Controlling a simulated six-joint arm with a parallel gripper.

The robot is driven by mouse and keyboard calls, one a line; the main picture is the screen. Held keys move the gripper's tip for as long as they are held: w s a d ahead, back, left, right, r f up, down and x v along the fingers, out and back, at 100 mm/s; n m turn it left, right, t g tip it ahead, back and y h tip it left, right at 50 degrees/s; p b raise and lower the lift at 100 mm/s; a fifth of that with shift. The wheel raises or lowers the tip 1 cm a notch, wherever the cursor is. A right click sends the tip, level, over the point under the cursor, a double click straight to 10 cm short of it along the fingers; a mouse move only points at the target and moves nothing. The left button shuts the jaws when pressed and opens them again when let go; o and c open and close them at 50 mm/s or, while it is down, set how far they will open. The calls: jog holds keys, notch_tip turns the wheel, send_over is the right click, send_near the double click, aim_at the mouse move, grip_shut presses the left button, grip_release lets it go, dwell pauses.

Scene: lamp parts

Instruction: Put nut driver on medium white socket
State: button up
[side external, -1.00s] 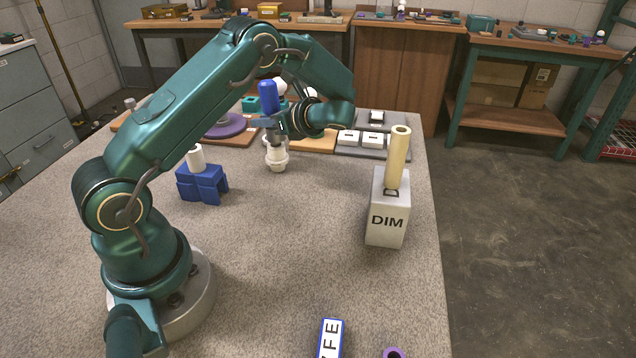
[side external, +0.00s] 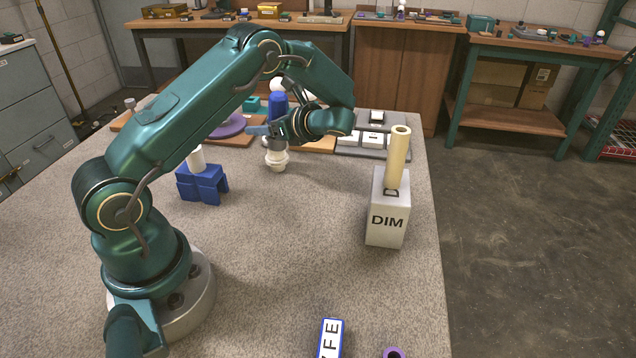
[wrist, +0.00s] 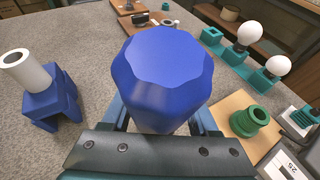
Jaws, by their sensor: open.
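The nut driver has a blue faceted handle (side external: 278,105) and a grey lower part. It stands upright on the white socket (side external: 276,160), which rests on the table; the driver's lower end meets the socket's top, and how deep it sits I cannot tell. My gripper (side external: 276,131) is open, with its fingers on either side of the driver below the top of the handle. In the wrist view the handle's top (wrist: 163,68) fills the middle, between the fingers, and hides the socket.
A blue stand (side external: 203,184) with a white tube is to the left. A grey DIM block (side external: 388,215) holding a cream tube stands to the right. Bulbs (wrist: 278,66) and a green socket (wrist: 249,120) are near the driver.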

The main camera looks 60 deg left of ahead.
aim_at(275, 92)
jog(key=v, duration=0.4)
jog(key=r+v, duration=0.1)
jog(key=shift+w+d+r, duration=0.1)
jog(key=shift+r, duration=0.15)
notch_tip(275, 92, up, 6)
jog(key=shift+r, duration=0.1)
jog(key=r, duration=0.3)
jog(key=shift+s+n, duration=0.25)
jog(key=shift+n, duration=0.05)
jog(key=s+d+r+n+t+h, duration=0.3)
jog(key=s+d+h, duration=0.15)
jog(key=s, duration=0.25)
jog(key=s+d+f+n+t+h, duration=0.2)
jog(key=s+d+f+n+h, duration=0.1)
jog(key=d+n, duration=0.3)
jog(key=s+d+f+n+t+h, duration=0.3)
jog(key=s+d+n+h, duration=0.1)
jog(key=d, duration=0.7)
jog(key=shift+d+f+n+t+h, duration=0.3)
jog(key=shift+n+h, duration=0.55)
jog(key=shift+n, duration=0.05)
